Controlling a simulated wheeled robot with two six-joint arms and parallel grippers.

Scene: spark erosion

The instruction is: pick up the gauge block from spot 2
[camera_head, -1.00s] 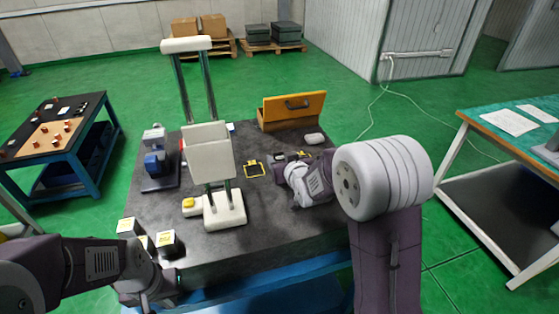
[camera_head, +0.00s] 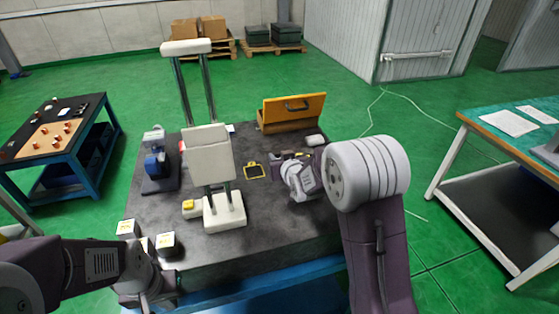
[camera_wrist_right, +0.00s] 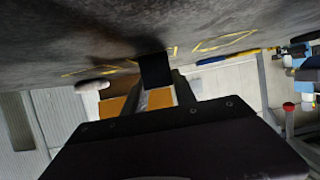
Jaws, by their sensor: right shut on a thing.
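In the right wrist view a small dark block (camera_wrist_right: 155,70), apparently the gauge block, sits between the fingertips of my right gripper (camera_wrist_right: 156,88). The gripper is shut on it, close to the dark tabletop; whether the block still touches the top is unclear. In the head view my right gripper (camera_head: 277,158) is over the right part of the table, beside a yellow-framed square (camera_head: 255,171); the block is too small to make out there. Yellow outlines (camera_wrist_right: 225,42) also show in the wrist view. My left gripper (camera_head: 147,300) is low at the table's front left, its fingers unclear.
A white stand (camera_head: 225,210) with two posts rises mid-table. An orange case (camera_head: 293,110) stands at the back, with a white rounded item (camera_head: 315,140) nearby. A blue device (camera_head: 155,163) is at left.

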